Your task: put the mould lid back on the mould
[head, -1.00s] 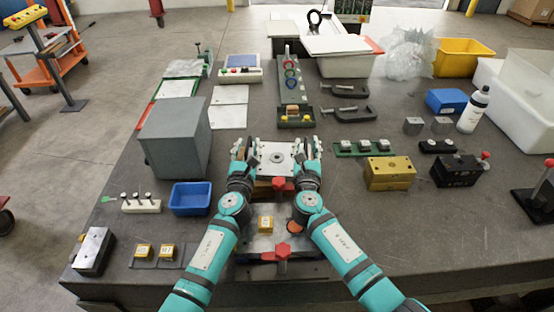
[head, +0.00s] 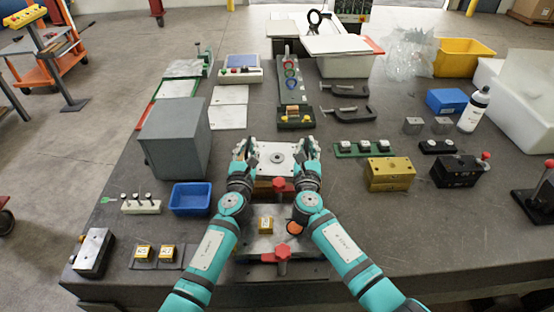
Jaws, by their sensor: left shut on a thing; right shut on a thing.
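The mould lid is a flat silver plate (head: 277,158) with a round ring at its centre, near the middle of the bench in the head view. My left gripper (head: 242,158) is shut on its left edge, and my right gripper (head: 312,157) is shut on its right edge. The lid looks level. The mould (head: 262,188) is partly visible just below the lid's near edge, with a red knob (head: 279,185) in front. My wrists hide its sides, and I cannot tell whether lid and mould touch.
A grey box (head: 172,140) and blue tray (head: 190,199) stand left. A brass block (head: 389,174) stands right. Bench space at the front right is clear.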

